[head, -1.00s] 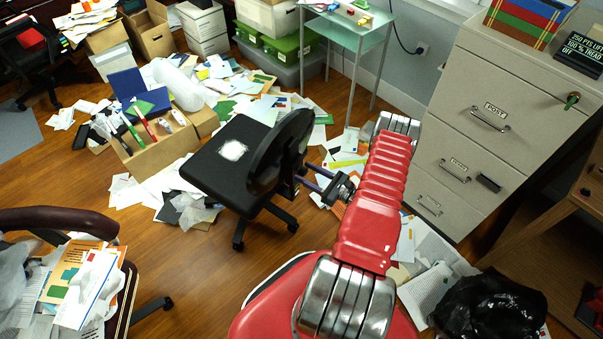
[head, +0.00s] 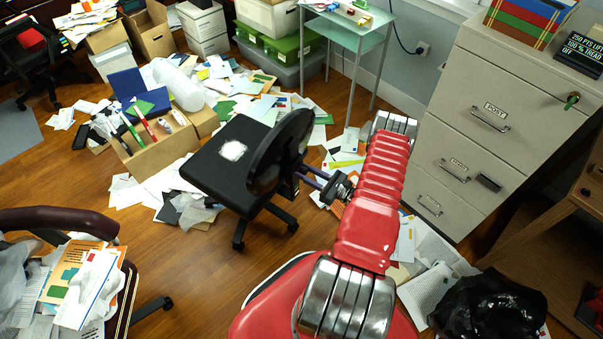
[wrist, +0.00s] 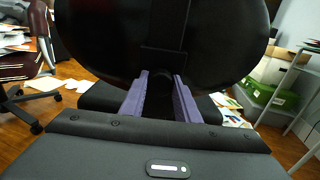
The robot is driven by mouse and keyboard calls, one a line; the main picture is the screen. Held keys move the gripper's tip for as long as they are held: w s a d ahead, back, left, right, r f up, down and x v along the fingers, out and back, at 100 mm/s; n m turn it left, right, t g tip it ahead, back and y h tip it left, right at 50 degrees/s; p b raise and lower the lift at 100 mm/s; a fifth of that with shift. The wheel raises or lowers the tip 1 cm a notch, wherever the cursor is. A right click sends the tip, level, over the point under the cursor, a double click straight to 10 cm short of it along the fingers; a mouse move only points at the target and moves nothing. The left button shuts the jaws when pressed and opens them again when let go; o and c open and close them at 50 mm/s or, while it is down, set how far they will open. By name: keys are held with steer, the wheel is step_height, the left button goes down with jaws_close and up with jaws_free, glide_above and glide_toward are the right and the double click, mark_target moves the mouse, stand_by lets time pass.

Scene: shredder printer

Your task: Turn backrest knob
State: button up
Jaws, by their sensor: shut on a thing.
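A black office chair stands in the middle of the head view, with a flat seat (head: 222,158) bearing a white patch and an upright rounded backrest (head: 280,152). In the wrist view the backrest (wrist: 165,40) fills the top, with its dark support bar running down the middle. My gripper (head: 308,178) reaches the back of the chair just behind the backrest. In the wrist view its two purple fingers (wrist: 160,100) are closed around a small dark part below the backrest, which looks like the knob. The knob itself is mostly hidden between the fingers.
A grey filing cabinet (head: 497,120) stands close on the right. Loose papers (head: 345,140) cover the floor around the chair. A cardboard box (head: 150,150) lies left, a black bag (head: 490,305) at lower right, and another chair (head: 60,222) at lower left.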

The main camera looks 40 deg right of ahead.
jaws_close()
steer(key=n, duration=0.7)
steer(key=shift+n, duration=0.5)
steer(key=n, duration=0.7)
steer(key=shift+n, duration=0.8)
